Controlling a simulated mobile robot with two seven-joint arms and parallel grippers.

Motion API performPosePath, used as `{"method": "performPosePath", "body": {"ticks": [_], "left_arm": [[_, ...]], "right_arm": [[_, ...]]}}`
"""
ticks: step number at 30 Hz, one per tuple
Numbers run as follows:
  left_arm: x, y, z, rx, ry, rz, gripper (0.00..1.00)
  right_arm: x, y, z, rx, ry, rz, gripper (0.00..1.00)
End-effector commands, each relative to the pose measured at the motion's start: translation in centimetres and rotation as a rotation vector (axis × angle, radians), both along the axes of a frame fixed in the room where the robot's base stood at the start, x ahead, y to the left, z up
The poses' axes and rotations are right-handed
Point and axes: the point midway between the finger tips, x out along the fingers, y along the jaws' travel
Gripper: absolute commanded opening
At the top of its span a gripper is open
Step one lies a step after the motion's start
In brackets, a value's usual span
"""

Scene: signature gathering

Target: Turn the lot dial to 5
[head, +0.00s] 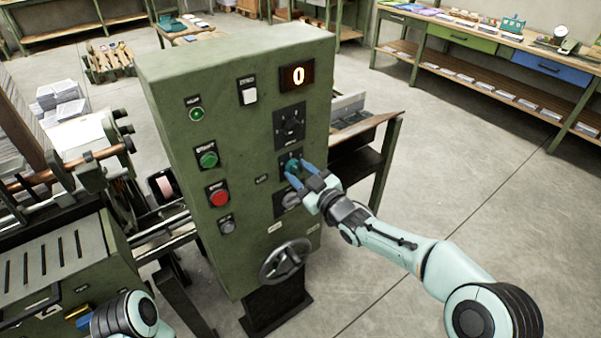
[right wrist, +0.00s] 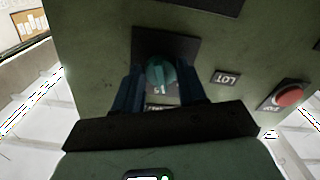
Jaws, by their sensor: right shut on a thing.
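The teal lot dial (head: 292,165) sits on a dark plate on the front of the green control cabinet (head: 230,90). My right gripper (head: 298,174) reaches it from the right, with its blue fingers closed on the dial. In the right wrist view the dial (right wrist: 161,72) shows between the two fingers (right wrist: 160,92), and a figure that looks like 5 is near its edge. The dial's exact setting is hard to read. A small LOT label (right wrist: 228,78) is beside the plate. My left gripper is out of the picture.
The display (head: 297,75) reads 0. A green button (head: 208,159) and a red button (head: 219,197) are at the left. The floor (head: 470,190) to the right is clear.

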Motion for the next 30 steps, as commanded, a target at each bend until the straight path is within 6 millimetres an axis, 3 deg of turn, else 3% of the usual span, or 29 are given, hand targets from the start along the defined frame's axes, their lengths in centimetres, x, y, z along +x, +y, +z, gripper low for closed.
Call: {"method": "performPosePath", "body": {"ticks": [15, 30], "left_arm": [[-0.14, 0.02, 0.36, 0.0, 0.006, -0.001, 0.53], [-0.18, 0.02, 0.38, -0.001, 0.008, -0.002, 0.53]], "right_arm": [[-0.06, 0.04, -0.02, 0.254, 0.184, -0.002, 0.1], [-0.1, 0.13, -0.02, 0.292, 0.212, 0.0, 0.1]]}}
